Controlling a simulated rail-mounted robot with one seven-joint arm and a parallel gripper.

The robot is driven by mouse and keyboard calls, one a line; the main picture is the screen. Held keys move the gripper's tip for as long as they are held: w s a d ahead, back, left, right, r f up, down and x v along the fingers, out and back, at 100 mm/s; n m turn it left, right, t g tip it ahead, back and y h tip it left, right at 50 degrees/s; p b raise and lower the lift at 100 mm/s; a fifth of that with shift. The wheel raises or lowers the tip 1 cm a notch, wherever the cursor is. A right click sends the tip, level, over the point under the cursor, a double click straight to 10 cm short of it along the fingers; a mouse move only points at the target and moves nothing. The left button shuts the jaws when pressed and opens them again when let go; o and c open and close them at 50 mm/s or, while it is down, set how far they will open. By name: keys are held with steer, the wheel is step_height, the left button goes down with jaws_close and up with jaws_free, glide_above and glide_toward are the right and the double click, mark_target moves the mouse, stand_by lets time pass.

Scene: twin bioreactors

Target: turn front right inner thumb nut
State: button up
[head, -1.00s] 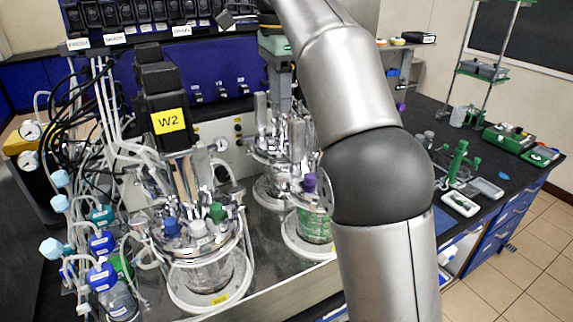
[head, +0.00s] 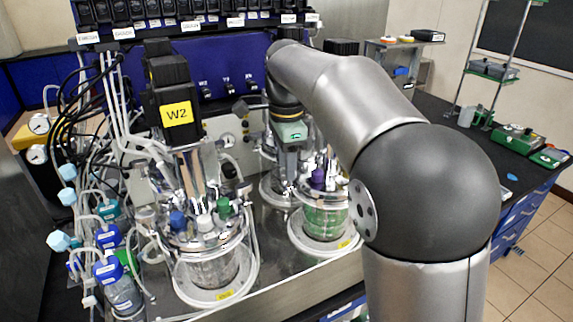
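The front left bioreactor (head: 205,268) stands under a black motor block (head: 167,92) with a yellow W2 label. Its head plate carries blue, white and green caps. A second glass vessel with green contents (head: 325,222) stands to its right, with a purple cap (head: 318,178) on its metal head. My gripper (head: 288,184) points down just left of that purple cap, among the metal fittings. Its fingers are small and partly lost against the fittings, so I cannot tell whether they are open or touching anything. I cannot single out the front right inner thumb nut.
Tubes and blue-capped bottles (head: 107,268) crowd the left side. A blue control panel (head: 225,80) stands behind the vessels. The metal tray edge (head: 300,277) runs in front. A black bench (head: 440,125) on the right holds green equipment (head: 513,138) and a rod stand (head: 482,70).

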steer(key=shift+f, duration=0.6)
jaws_close()
